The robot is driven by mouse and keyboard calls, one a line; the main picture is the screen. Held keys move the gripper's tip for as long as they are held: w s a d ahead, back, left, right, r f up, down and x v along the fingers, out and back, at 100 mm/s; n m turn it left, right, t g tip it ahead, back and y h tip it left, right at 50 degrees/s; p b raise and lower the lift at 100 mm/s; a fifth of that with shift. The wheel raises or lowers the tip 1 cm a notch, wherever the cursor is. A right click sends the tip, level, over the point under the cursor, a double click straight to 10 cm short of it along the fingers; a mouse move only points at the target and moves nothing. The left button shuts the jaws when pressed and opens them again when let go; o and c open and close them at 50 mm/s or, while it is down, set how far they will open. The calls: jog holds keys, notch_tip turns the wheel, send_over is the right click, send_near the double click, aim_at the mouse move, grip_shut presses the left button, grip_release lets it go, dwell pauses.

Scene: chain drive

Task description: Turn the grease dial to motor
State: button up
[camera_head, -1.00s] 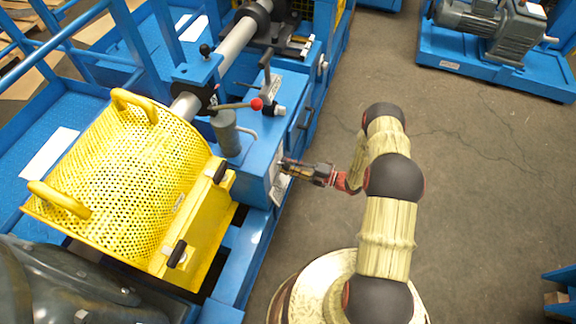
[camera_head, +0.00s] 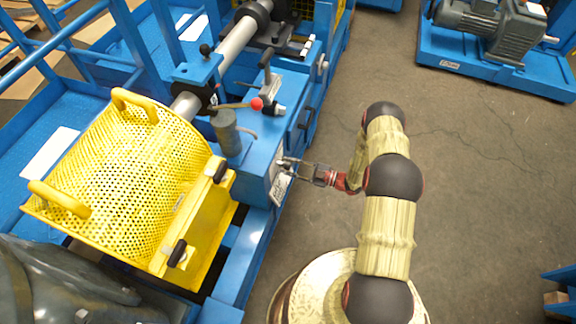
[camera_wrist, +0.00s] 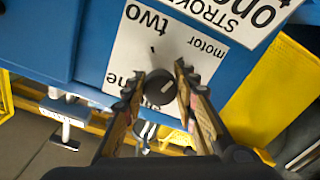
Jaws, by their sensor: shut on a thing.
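My gripper (camera_wrist: 157,82) is shut on the dial, one finger on each side. In the head view my gripper (camera_head: 286,167) reaches the right face of the blue machine, where the dial itself is too small to make out.
The blue machine (camera_head: 258,180) carries a yellow perforated guard (camera_head: 130,180) and a red-knobbed lever (camera_head: 256,104) near my gripper. A second sign (camera_wrist: 245,15) reading "STROKE" and "open" is above the plate. Open grey floor (camera_head: 470,190) lies to the right.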

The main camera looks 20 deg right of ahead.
jog(key=shift+f+m, duration=0.1)
jog(key=shift+m, duration=1)
jog(key=o, duration=1.2)
jog(key=shift+c, duration=0.2)
jog(key=v, duration=1.2)
